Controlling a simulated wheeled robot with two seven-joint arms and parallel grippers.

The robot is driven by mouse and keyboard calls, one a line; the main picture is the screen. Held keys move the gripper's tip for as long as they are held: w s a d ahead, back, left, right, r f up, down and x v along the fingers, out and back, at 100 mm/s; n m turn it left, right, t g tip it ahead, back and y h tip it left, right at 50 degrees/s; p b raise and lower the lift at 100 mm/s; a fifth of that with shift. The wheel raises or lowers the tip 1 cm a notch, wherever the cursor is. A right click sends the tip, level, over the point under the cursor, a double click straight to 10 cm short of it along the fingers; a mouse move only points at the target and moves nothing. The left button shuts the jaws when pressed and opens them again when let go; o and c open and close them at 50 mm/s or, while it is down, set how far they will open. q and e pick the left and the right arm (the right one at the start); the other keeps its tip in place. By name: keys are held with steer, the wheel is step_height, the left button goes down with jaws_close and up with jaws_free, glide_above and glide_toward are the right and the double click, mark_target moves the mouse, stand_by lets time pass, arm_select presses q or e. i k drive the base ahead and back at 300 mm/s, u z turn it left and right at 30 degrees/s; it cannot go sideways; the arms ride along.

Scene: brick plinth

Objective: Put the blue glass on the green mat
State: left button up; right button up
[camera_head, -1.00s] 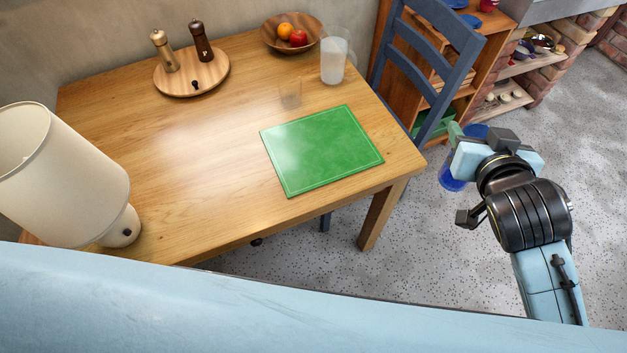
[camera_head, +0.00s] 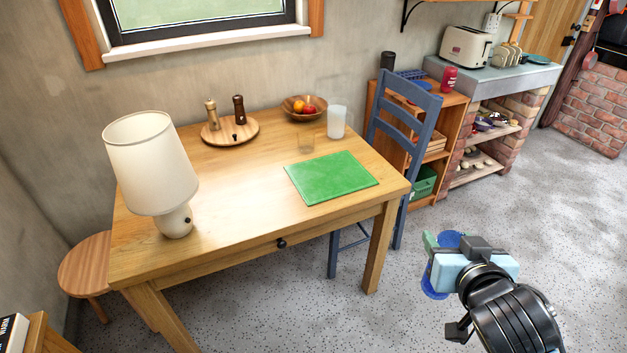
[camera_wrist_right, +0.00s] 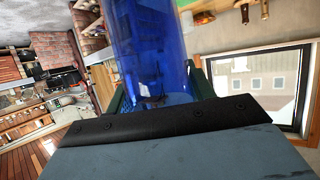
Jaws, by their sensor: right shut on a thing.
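The blue glass (camera_head: 434,281) is held in my right gripper (camera_head: 446,258), off to the right of the table and in front of the chair, over the floor. In the right wrist view the blue glass (camera_wrist_right: 152,50) fills the space between the fingers. The gripper is shut on it and hides part of it in the head view. The green mat (camera_head: 331,178) lies flat on the wooden table near its right front corner, with nothing on it. The gripper is apart from the mat, to its lower right in the picture. My left gripper is not in view.
On the table (camera_head: 235,220) stand a clear glass (camera_head: 305,141) just behind the mat, a pitcher (camera_head: 337,122), a fruit bowl (camera_head: 304,115), a round board with mills (camera_head: 230,137) and a lamp (camera_head: 150,165). A blue chair (camera_head: 405,125) stands at the table's right end.

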mark_target(330, 174)
steer(key=u, duration=0.25)
steer(key=i, duration=1.65)
